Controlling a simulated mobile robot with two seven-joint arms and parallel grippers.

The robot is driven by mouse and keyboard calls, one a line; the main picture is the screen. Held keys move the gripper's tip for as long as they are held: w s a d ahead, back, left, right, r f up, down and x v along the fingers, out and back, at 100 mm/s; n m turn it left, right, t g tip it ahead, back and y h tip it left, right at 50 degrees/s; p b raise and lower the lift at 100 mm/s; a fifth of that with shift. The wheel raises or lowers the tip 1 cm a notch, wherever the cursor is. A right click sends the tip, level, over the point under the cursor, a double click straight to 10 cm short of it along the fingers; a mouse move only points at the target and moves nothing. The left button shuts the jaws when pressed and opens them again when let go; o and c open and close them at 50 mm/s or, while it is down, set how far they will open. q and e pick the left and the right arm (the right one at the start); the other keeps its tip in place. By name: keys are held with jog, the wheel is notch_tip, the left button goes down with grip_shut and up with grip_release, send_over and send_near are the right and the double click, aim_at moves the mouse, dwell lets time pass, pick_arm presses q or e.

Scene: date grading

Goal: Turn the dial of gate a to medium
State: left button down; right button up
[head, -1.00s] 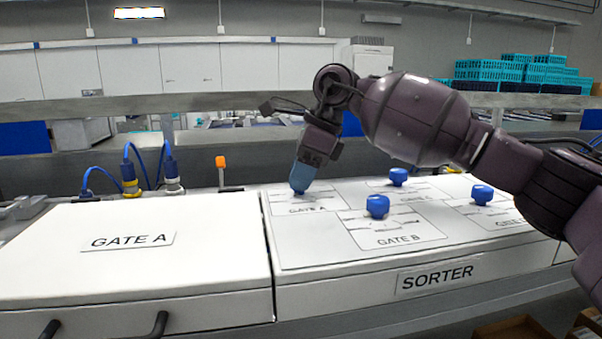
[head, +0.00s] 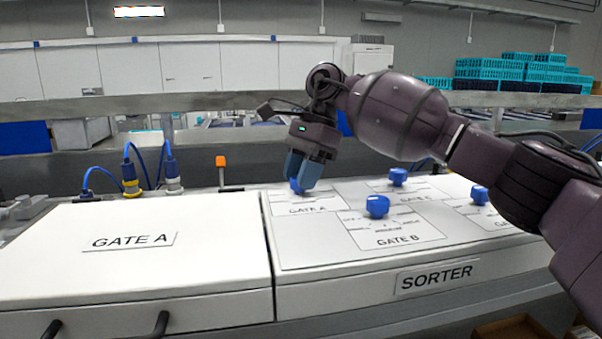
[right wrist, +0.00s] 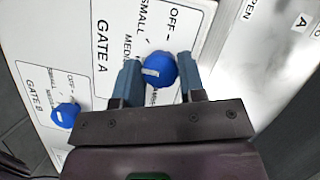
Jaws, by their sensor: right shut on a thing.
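The gate A dial (right wrist: 160,68) is a blue knob with a white pointer mark, on the white gate A plate (right wrist: 112,82). My right gripper (right wrist: 158,62) is shut on this dial, one finger on each side. In the right wrist view the pointer faces left, roughly towards the medium label (right wrist: 130,46), which a finger partly hides; I cannot tell whether it is exactly on it. In the head view my right gripper (head: 302,180) points down over the dial (head: 294,187), largely hiding it. My left gripper is not in view.
The gate B dial (head: 377,206) stands close to the right and nearer. Two other blue dials (head: 398,176) (head: 480,195) are further right on the sorter panel. A white gate A cover (head: 60,269) lies left. Cables and an orange-topped post (head: 221,162) stand behind.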

jog(key=shift+r, duration=0.15)
jog(key=o, duration=0.9)
jog(key=v, duration=1)
jog(key=shift+w+d+r, duration=0.1)
jog(key=shift+r, duration=0.25)
